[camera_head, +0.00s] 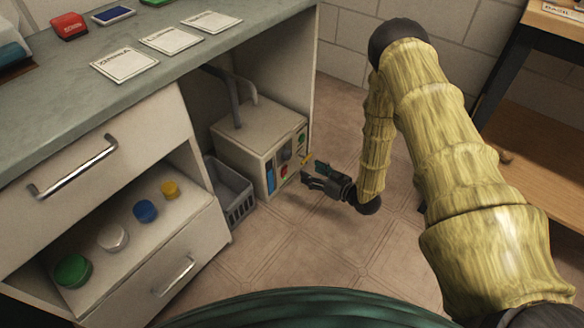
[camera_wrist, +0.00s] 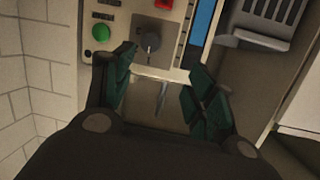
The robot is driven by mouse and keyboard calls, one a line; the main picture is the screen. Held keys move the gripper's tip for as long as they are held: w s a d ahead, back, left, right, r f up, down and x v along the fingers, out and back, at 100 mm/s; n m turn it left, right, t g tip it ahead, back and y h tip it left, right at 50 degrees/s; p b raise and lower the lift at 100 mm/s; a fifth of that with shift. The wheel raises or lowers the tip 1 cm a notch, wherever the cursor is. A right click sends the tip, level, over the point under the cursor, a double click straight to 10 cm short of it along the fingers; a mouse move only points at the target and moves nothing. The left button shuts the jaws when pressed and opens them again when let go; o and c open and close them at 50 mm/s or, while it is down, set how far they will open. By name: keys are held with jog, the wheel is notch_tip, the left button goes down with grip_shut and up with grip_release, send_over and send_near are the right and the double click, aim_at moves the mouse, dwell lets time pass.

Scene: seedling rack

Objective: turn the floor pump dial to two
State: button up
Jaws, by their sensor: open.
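The floor pump (camera_head: 243,142) is a beige box with a grey pipe on top, standing on the floor in the open bay under the counter. Its front panel faces my gripper (camera_head: 308,174). The marks around the dial are too small to read. My gripper (camera_wrist: 160,70) is open and empty, its fingertips just short of the dial, which shows between and beyond them.
A grey basket (camera_head: 236,199) stands on the floor beside the pump, close to the drawer unit. An open drawer (camera_head: 110,268) holds several coloured round lids. Cards (camera_head: 125,64) lie on the counter. A wooden shelf unit (camera_head: 535,150) stands at right. The tiled floor before the pump is clear.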

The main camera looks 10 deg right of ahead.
aim_at(290, 156)
jog(key=w+a+f+y+b, duration=0.1)
jog(key=w+b, duration=0.2)
jog(key=w+a+f+n+y+b, duration=0.1)
jog(key=w+b, duration=0.3)
jog(key=w+a+f+n+t+b, duration=0.1)
jog(key=w+a+b, duration=0.1)
jog(key=w+b, duration=0.1)
jog(key=shift+w+f+y, duration=0.1)
jog(key=shift+w+y, duration=0.25)
jog(key=shift+y, duration=0.05)
jog(key=shift+b+x, duration=0.45)
jog(key=shift+x, duration=0.3)
jog(key=c, duration=1)
